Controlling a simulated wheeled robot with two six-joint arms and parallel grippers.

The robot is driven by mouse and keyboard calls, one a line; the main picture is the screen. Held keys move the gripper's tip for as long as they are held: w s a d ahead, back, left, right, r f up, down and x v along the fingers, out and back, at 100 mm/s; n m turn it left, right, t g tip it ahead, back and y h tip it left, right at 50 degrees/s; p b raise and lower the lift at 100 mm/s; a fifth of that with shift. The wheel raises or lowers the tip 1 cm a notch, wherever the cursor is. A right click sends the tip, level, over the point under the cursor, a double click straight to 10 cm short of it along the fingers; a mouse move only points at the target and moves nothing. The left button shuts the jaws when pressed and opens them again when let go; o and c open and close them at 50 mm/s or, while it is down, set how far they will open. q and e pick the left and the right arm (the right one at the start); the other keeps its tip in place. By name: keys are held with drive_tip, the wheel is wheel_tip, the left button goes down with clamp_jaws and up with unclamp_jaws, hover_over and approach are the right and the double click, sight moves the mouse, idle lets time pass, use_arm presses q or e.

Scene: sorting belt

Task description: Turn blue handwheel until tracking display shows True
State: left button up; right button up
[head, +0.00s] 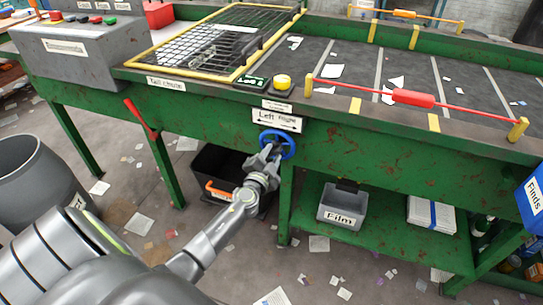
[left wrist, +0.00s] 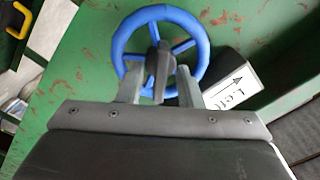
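The blue handwheel (head: 291,146) is mounted on the green side of the belt frame, below a white sign with an arrow (head: 277,121). My left gripper (head: 268,152) is at the wheel. In the left wrist view the blue handwheel (left wrist: 203,48) is just ahead, with spokes and a dark centre piece. The fingers of my left gripper (left wrist: 158,84) are apart on either side of that centre piece and overlap the lower part of the wheel; I cannot tell whether they touch it. A small dark display with green (head: 251,83) sits on the frame edge above; its text is unreadable. My right gripper is not in view.
A yellow button (head: 283,82) is beside the display. A red lever (head: 140,117) sticks out at the left. A black bin (head: 214,163) is behind my left arm. A grey Film bin (head: 344,207) stands on the lower shelf. A red-handled cord (head: 413,98) runs above the belt.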

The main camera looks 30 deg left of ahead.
use_arm(q)
drive_tip(key=shift+w, duration=0.1)
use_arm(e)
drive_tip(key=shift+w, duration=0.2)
use_arm(q)
clamp_jaws()
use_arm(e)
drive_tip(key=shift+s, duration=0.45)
use_arm(q)
drive_tip(key=shift+m, duration=0.3)
drive_tip(key=shift+m, duration=0.5)
drive_tip(key=shift+m+b, duration=0.3)
drive_tip(key=shift+m, duration=1.8)
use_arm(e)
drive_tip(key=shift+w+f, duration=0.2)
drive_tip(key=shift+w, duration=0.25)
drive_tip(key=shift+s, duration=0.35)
